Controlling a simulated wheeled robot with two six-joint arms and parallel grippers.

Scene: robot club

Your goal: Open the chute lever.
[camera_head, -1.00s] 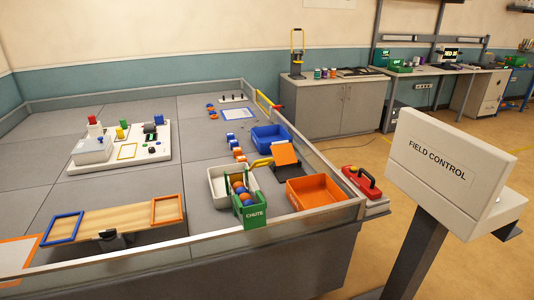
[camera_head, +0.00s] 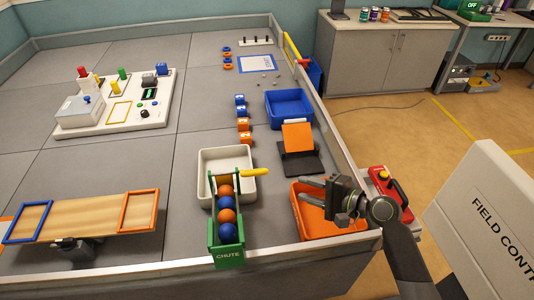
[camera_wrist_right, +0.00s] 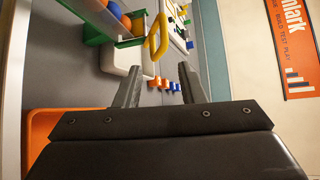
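The green chute (camera_head: 228,255), labelled CHUTE, stands at the front of the field with orange and blue balls lined up in it. Its yellow lever (camera_head: 254,173) sticks out to the right at the far end of the chute. In the right wrist view the lever (camera_wrist_right: 155,38) is a yellow loop beyond my fingertips. My right gripper (camera_head: 306,188) is to the right of the lever, above the orange bin, with a gap between them. In the wrist view its two fingers (camera_wrist_right: 160,82) are spread with nothing held. My left gripper is not in view.
An orange bin (camera_head: 340,228) lies under my right gripper. A white bin (camera_head: 226,160) stands at the chute's far end. An orange ramp on a dark base (camera_head: 298,140) and a blue bin (camera_head: 290,105) are behind. The field's clear rim runs along the front and right.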

